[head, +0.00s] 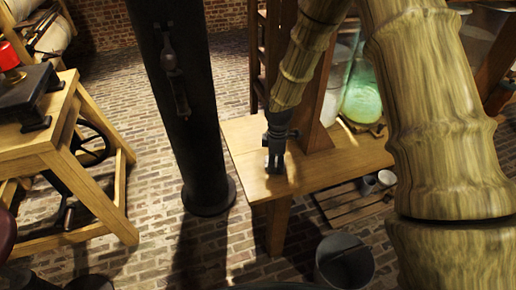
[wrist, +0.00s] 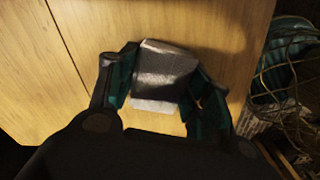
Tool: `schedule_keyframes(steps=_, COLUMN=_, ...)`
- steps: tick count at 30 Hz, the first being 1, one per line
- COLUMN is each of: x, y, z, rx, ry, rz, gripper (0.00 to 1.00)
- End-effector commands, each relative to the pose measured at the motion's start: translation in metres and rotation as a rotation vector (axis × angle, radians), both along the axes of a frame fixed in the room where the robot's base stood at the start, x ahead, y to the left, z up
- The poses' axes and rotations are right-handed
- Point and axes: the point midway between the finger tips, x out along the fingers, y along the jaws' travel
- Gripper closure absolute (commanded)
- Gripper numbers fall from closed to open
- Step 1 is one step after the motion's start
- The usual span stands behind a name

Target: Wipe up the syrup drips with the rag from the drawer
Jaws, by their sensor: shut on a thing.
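My gripper (head: 275,158) is low over the near left part of the wooden bench top (head: 350,155), pointing down. In the head view the pad is too small to make out. I see no clear syrup drips and no drawer in either view.
A dark iron column (head: 185,110) stands left of the bench. Green-lit glass jars (head: 362,95) stand at the back right. A dark bucket (head: 343,262) is on the brick floor in front. In the wrist view, a dark teal thing with tangled strands (wrist: 285,75) lies beyond the bench's right edge.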

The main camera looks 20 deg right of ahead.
Motion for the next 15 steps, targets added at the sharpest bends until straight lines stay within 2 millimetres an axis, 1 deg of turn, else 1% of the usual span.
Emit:
schedule_keyframes(steps=1, x=-0.001, y=0.004, z=0.003, rx=0.000, ry=0.000, rz=-0.001, gripper=0.73)
schedule_keyframes(steps=4, x=-0.002, y=0.011, z=-0.001, rx=0.000, ry=0.001, rz=-0.003, gripper=0.73)
schedule_keyframes(steps=6, x=-0.002, y=0.015, z=0.004, rx=0.000, ry=0.000, rz=-0.006, gripper=0.73)
schedule_keyframes(steps=9, x=-0.003, y=0.023, z=0.000, rx=0.000, ry=0.001, rz=-0.009, gripper=0.73)
schedule_keyframes(steps=12, x=-0.003, y=0.030, z=0.006, rx=0.001, ry=-0.001, rz=-0.011, gripper=0.73)
schedule_keyframes(steps=15, x=-0.004, y=0.038, z=0.003, rx=0.000, ry=0.001, rz=-0.014, gripper=0.73)
